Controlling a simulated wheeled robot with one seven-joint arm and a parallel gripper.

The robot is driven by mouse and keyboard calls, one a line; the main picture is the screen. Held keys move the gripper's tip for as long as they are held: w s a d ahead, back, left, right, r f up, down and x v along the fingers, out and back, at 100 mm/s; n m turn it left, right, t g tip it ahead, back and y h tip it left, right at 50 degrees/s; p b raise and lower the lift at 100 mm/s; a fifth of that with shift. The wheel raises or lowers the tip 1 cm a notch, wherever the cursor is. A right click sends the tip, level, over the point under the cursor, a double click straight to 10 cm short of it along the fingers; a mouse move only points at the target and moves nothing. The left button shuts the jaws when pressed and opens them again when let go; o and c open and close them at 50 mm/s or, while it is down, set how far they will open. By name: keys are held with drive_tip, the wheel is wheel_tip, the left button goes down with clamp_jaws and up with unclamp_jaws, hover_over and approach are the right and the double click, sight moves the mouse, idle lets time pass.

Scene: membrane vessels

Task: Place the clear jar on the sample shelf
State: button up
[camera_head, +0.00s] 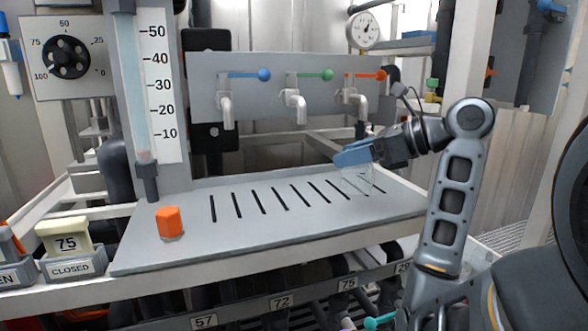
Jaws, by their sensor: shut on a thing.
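My gripper (352,157) has blue fingers and is at the right part of the grey slotted shelf (255,239), below the red-handled tap. It is shut on the clear jar (357,181), a see-through vessel with faint edges. The jar is just under the fingers, over the slots at the right of the shelf. I cannot tell whether its bottom touches the surface. The fingers hide the jar's top.
An orange hexagonal piece (170,222) stands at the shelf's left. Taps with blue, green and red handles (364,76) hang above the back. A yellow block marked 75 (64,236) sits in a holder at left. The shelf's middle is clear.

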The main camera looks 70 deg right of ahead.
drive_tip(key=shift+w+r+p+x, duration=0.1)
drive_tip(key=shift+r+p+x, duration=0.1)
drive_tip(key=shift+x, duration=1.9)
drive_tip(key=shift+w+r+p+x, duration=0.15)
drive_tip(key=shift+p+x, duration=0.1)
drive_tip(key=shift+x, duration=1.9)
drive_tip(key=shift+r+p+x, duration=0.2)
drive_tip(key=shift+x, duration=1.9)
drive_tip(key=shift+f, duration=0.1)
drive_tip(key=o, duration=1)
drive_tip(key=shift+s, duration=0.15)
drive_tip(key=v, duration=1.2)
